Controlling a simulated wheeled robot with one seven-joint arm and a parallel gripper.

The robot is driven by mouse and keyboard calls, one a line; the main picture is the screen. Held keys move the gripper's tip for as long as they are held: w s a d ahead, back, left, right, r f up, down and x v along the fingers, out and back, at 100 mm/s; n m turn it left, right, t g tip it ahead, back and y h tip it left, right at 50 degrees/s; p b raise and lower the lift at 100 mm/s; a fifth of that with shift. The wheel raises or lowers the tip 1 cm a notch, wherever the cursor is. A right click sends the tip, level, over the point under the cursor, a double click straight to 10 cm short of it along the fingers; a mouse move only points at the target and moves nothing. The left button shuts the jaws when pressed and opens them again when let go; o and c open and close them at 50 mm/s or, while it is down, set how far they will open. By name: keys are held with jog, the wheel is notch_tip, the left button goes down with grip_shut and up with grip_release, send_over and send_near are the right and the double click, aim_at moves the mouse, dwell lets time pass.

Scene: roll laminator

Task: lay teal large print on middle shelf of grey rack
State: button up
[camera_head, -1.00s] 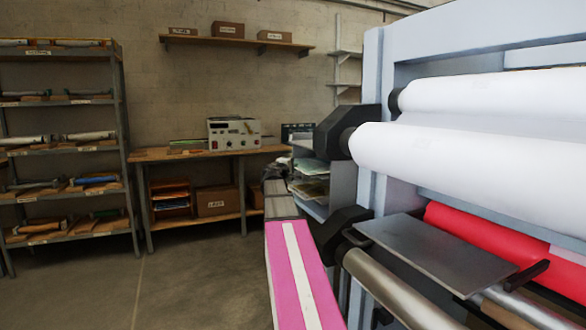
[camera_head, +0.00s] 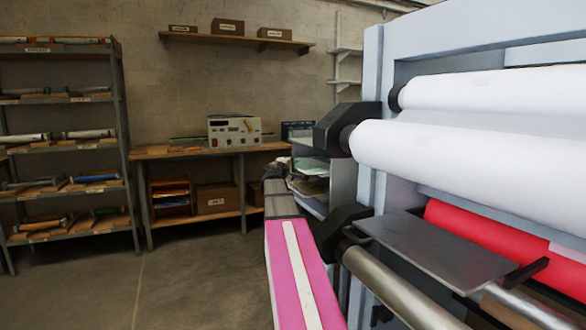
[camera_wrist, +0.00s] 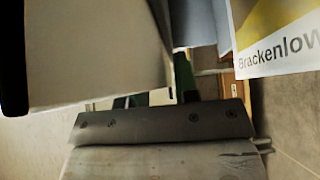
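No teal print shows clearly in either view. Two grey racks show in the head view: a tall metal one (camera_head: 121,120) at the left with rolls and boards on its shelves, and a small one (camera_head: 343,185) beside the laminator with sheets (camera_head: 312,168) on its shelves. A pink and grey limb (camera_head: 283,205), apparently my arm, reaches toward the small rack. Its dark end is small and unclear beside that rack. In the wrist view a grey screwed bar (camera_wrist: 160,122) and a pale panel (camera_wrist: 90,50) fill much of the picture. My gripper's fingers cannot be made out.
The laminator (camera_head: 372,90), with white and red rolls and a grey plate (camera_head: 425,247), fills the right side. A wooden bench (camera_head: 170,152) with a control box (camera_head: 234,131) stands at the back. A yellow and white "Brackenlow" sheet (camera_wrist: 275,65) shows upper right. Floor at left is clear.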

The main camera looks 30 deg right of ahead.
jog(key=shift+r, duration=0.5)
jog(key=v, duration=1.2)
jog(key=s+a+f+m+g+y, duration=0.1)
jog(key=s+a+f+g+y, duration=0.15)
jog(key=f, duration=0.65)
jog(key=s+a+f+m+g+y, duration=0.15)
jog(key=a+f, duration=0.25)
jog(key=f, duration=0.5)
jog(key=s+a+f+m+g+y, duration=0.1)
jog(key=a+f+y, duration=0.2)
jog(key=f, duration=0.6)
jog(key=s+a+f+m+g+y, duration=0.1)
jog(key=s+a+f+g+y, duration=0.1)
jog(key=s+a+f+y, duration=0.2)
jog(key=s+a+f+m+g+y, duration=0.2)
jog(key=s+a+f, duration=0.9)
jog(key=f, duration=0.6)
jog(key=shift+a+g+y, duration=0.7)
jog(key=shift+a+y, duration=0.2)
jog(key=shift+m, duration=0.25)
